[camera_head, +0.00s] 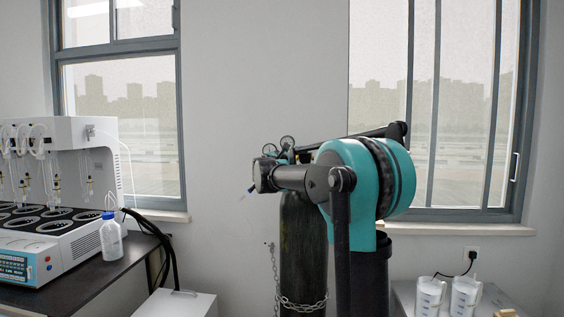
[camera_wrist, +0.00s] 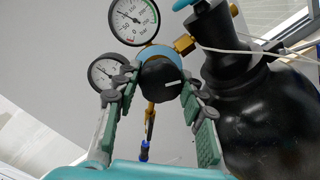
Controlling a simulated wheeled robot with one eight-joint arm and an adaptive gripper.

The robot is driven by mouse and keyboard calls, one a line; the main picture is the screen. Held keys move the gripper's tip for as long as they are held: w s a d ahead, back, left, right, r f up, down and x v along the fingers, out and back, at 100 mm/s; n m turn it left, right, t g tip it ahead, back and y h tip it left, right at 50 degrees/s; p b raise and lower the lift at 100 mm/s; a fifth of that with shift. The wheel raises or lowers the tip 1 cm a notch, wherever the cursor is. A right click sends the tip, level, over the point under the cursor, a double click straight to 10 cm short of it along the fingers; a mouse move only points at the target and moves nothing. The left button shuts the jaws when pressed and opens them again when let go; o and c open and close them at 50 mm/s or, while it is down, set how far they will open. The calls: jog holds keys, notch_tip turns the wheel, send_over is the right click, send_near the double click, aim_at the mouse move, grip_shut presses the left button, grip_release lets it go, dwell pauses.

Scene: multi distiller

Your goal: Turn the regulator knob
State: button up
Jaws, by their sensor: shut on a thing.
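The regulator carries two round gauges, an upper one (camera_wrist: 133,20) and a left one (camera_wrist: 105,73), with brass fittings. In the head view the regulator sits on top of a dark gas cylinder (camera_head: 303,245), and my arm hides the knob. The cylinder (camera_wrist: 262,125) fills the right of the wrist view.
A chain (camera_head: 301,305) goes around the cylinder. A bench (camera_head: 100,282) at left holds a white distiller (camera_head: 85,165) and a blue-capped bottle (camera_head: 111,238). Two clear jugs (camera_head: 430,296) stand at lower right. Windows and wall lie behind.

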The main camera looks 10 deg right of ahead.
jog(key=shift+m, duration=0.9)
jog(key=o, duration=1.2)
jog(key=shift+c, duration=0.2)
jog(key=v, duration=1.2)
jog(key=shift+s+d, duration=0.1)
